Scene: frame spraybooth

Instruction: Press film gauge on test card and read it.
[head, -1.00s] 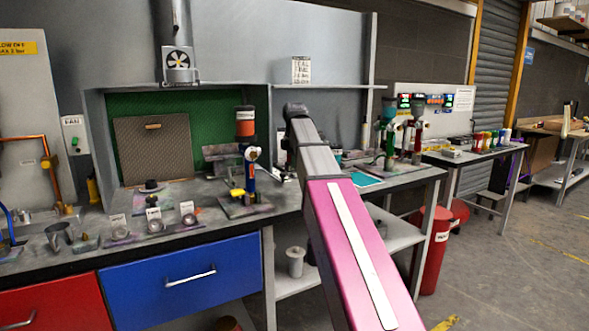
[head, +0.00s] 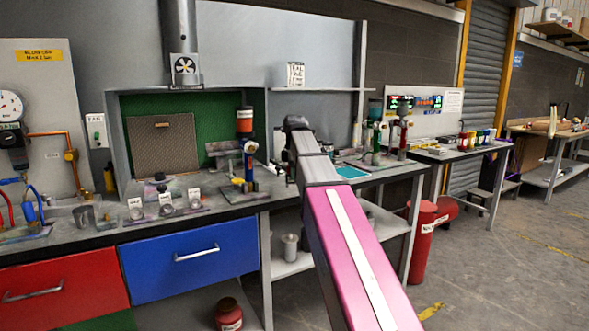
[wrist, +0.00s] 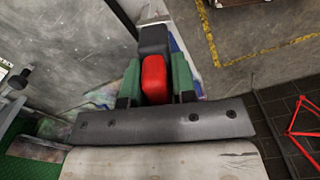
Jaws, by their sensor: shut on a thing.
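In the wrist view, my gripper (wrist: 156,84) has its two green fingers shut on a block with a red near part and a dark grey far part, which looks like the film gauge (wrist: 154,72). A paint-smudged surface shows just beyond and beside it; I cannot tell whether the gauge touches it. In the head view, my arm reaches to the bench and hides the gripper and gauge. I cannot make out the test card for certain; a teal sheet (head: 352,172) lies on the bench right of my arm.
A spray booth with a brown filter panel (head: 163,145) stands at the back left. A blue and orange device (head: 247,150) and several small labelled pots (head: 166,208) stand on the bench. A red cylinder (head: 423,243) stands on the floor, right. Open floor lies farther right.

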